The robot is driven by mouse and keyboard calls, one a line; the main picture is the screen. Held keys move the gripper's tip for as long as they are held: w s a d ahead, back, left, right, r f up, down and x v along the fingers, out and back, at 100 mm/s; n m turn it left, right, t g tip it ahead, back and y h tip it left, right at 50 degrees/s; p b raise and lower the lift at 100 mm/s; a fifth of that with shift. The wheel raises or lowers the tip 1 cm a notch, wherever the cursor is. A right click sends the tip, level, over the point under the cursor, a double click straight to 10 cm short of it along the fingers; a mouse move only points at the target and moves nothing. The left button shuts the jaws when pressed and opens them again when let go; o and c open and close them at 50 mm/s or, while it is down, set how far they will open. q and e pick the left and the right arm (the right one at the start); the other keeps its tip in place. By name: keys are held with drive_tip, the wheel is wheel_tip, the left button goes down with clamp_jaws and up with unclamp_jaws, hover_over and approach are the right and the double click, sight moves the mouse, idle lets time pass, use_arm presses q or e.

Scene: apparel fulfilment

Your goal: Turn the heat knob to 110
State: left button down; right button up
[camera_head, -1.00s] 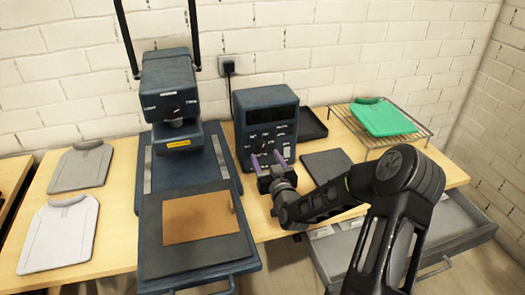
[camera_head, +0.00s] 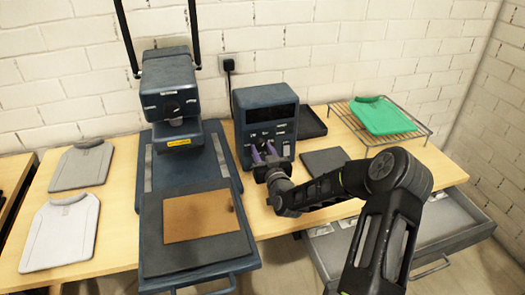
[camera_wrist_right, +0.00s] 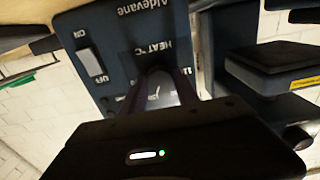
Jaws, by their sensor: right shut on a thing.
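The control box (camera_head: 266,100) is a dark blue unit with a dark display and several controls on its front, standing on the table beside the heat press. My right gripper (camera_head: 264,150) reaches its front panel, and the purple fingers are shut on the heat knob. In the right wrist view the heat knob (camera_wrist_right: 160,85) sits between the two fingers, below the label "HEAT °C". The fingers and wrist hide most of its dial, so I cannot read the setting. My left gripper is not in view.
An on/off switch (camera_wrist_right: 91,64) is beside the knob. The heat press (camera_head: 170,85) with its lower plate and brown sheet (camera_head: 198,216) stands left. Two folded shirts lie further left. A green shirt (camera_head: 383,116) rests on a wire rack. An open drawer (camera_head: 440,225) is below the right arm.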

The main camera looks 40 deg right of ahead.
clamp_jaws()
